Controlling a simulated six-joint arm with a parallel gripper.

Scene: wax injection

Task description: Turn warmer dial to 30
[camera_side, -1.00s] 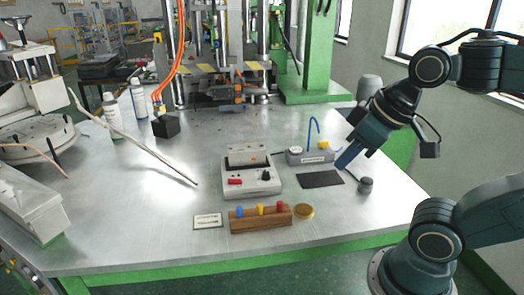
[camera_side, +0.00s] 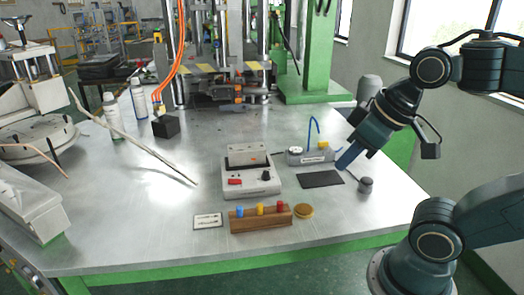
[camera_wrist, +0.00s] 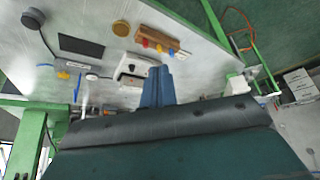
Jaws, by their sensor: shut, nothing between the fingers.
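The likely warmer is a light grey box (camera_side: 251,182) with a raised upper block, a red switch (camera_side: 235,182) and a black dial (camera_side: 267,175) on its front panel. It stands mid-table; the dial's setting is too small to read. In the wrist view the box (camera_wrist: 132,72) is partly hidden behind my fingers. My gripper (camera_side: 345,160) is shut and empty, up and to the right of the box, apart from it in the side view. Its blue fingers (camera_wrist: 158,85) lie together in the wrist view.
A small grey unit (camera_side: 310,157) with a blue wire stands behind a dark mat (camera_side: 320,179). A wooden block with coloured pegs (camera_side: 260,222), a gold disc (camera_side: 304,211) and a white card (camera_side: 208,221) lie in front. A dark pot (camera_side: 366,185) stands right.

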